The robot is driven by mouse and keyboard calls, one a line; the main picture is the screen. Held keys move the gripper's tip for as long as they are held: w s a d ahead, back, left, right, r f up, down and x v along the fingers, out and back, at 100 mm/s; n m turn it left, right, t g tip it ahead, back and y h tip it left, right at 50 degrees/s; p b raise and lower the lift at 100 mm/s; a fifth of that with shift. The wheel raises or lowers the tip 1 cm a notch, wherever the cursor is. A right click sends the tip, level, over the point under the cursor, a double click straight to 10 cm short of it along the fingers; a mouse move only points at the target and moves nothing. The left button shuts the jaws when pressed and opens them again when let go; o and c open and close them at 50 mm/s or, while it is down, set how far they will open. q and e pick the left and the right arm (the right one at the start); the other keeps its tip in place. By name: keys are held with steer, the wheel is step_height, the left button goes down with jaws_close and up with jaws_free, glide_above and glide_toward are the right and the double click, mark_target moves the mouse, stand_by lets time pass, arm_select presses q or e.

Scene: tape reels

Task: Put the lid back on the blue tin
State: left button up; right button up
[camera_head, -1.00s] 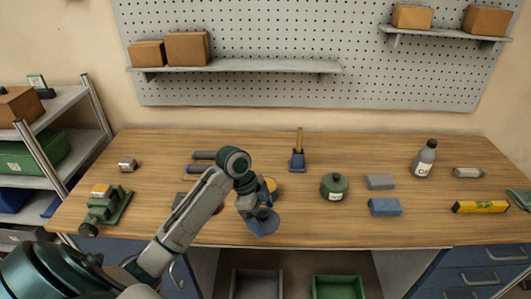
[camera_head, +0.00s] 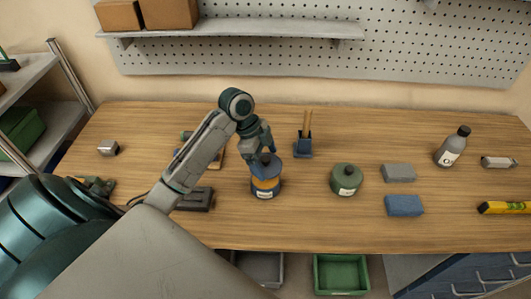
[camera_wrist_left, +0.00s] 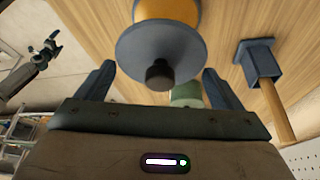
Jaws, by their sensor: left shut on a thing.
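The blue tin (camera_head: 265,187), with an orange band and a white label, stands upright left of the middle of the bench. Its blue-grey lid (camera_head: 274,168) with a dark knob is over the tin's top, roughly in line with it. My left gripper (camera_head: 262,150) is shut on the lid from above. In the left wrist view the lid (camera_wrist_left: 135,50) is a round disc in front of the tin's orange body (camera_wrist_left: 182,14), with the knob between the fingers. I cannot tell whether the lid touches the rim.
A green tin (camera_head: 345,180) stands to the right, with grey (camera_head: 398,173) and blue (camera_head: 404,206) blocks beyond. A dark flat item (camera_head: 195,199) lies left. The front bench edge is clear.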

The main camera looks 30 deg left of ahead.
mark_target(265, 167)
arm_select(q)
step_height(265, 167, down, 2)
steer(key=shift+w+a+b, duration=0.15)
steer(key=shift+b, duration=0.55)
step_height(265, 167, down, 3)
steer(key=shift+w+b, duration=0.1)
steer(key=shift+b, duration=1.15)
steer(key=shift+f, duration=0.45)
steer(key=shift+a+f, duration=0.1)
steer(key=shift+f, duration=0.05)
arm_select(e)
steer(key=shift+w+a+f, duration=0.1)
steer(key=shift+w+f, duration=0.1)
steer(key=shift+f, duration=0.55)
steer(key=shift+w+f, duration=0.15)
steer(key=shift+f, duration=0.6)
steer(key=shift+w+a+f, duration=0.1)
steer(key=shift+w+f, duration=0.1)
steer(key=shift+f, duration=0.55)
steer(key=shift+r, duration=0.2)
steer(key=shift+a, duration=0.3)
